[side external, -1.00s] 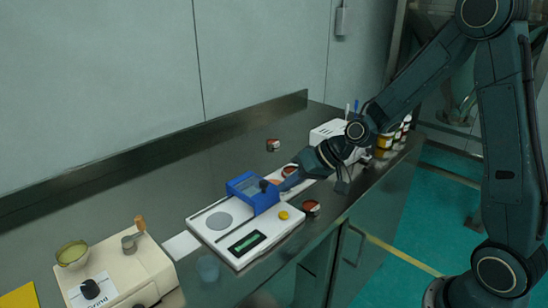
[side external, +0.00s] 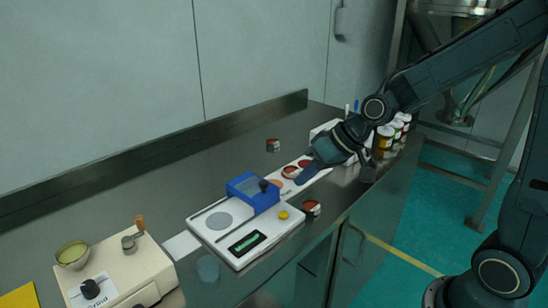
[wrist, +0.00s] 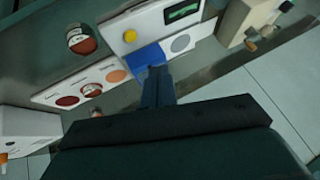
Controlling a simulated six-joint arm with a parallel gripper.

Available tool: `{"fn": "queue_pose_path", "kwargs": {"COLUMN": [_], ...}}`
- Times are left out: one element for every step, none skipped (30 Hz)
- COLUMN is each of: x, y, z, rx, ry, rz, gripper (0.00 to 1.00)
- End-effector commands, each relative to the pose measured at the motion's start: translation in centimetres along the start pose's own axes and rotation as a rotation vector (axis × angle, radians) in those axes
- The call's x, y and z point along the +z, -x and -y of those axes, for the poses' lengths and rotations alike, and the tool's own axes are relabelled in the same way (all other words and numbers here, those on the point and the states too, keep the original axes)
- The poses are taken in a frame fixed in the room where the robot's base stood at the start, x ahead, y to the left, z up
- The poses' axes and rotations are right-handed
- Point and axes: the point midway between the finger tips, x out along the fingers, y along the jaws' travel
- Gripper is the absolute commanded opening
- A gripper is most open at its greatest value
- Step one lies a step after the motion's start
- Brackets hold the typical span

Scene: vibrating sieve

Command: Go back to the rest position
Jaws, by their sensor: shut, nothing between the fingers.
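My gripper (side external: 300,180) is shut and empty, held above the counter to the right of the white sieve machine (side external: 204,233). In the wrist view my shut fingers (wrist: 157,72) point toward the blue part (wrist: 148,56). My gripper looks apart from the blue part in the side view.
A white strip with round colored spots (side external: 276,184) lies beside the machine. A small can (side external: 312,208) stands near the front edge, another (side external: 273,145) farther back. Several jars (side external: 385,137) stand at right. A beige grinder (side external: 115,270) and clear cup (side external: 208,268) are at left.

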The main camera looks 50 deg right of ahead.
Motion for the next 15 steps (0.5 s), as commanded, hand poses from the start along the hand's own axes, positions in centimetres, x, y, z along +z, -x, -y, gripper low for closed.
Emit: {"fn": "queue_pose_path", "kwargs": {"x": [0.3, 0.5, 0.8, 1.0, 1.3, 1.7, 1.9, 2.2, 2.6, 2.9, 3.2, 3.6, 4.0, 4.3, 4.7], "y": [1.1, 1.6, 2.4, 2.9, 3.4, 4.2, 4.7, 5.2, 6.0, 6.5, 7.0, 7.8, 8.3, 8.8, 9.5], "z": [0.4, 0.6, 0.8, 0.9, 1.0, 1.2, 1.3, 1.4, 1.5, 1.6, 1.7, 1.8, 1.9, 1.9, 2.0], "rx": [0.017, 0.029, 0.042, 0.054, 0.065, 0.079, 0.09, 0.1, 0.116, 0.126, 0.137, 0.15, 0.161, 0.171, 0.184], "ry": [0.021, 0.031, 0.043, 0.051, 0.058, 0.068, 0.075, 0.082, 0.089, 0.095, 0.1, 0.106, 0.109, 0.113, 0.117], "rz": [0.003, 0.006, 0.011, 0.016, 0.02, 0.025, 0.029, 0.032, 0.035, 0.038, 0.042, 0.045, 0.047, 0.05, 0.052], "gripper": [0.0, 0.0, 0.0, 0.0, 0.0, 0.0, 0.0, 0.0, 0.0, 0.0, 0.0, 0.0, 0.0, 0.0, 0.0]}}
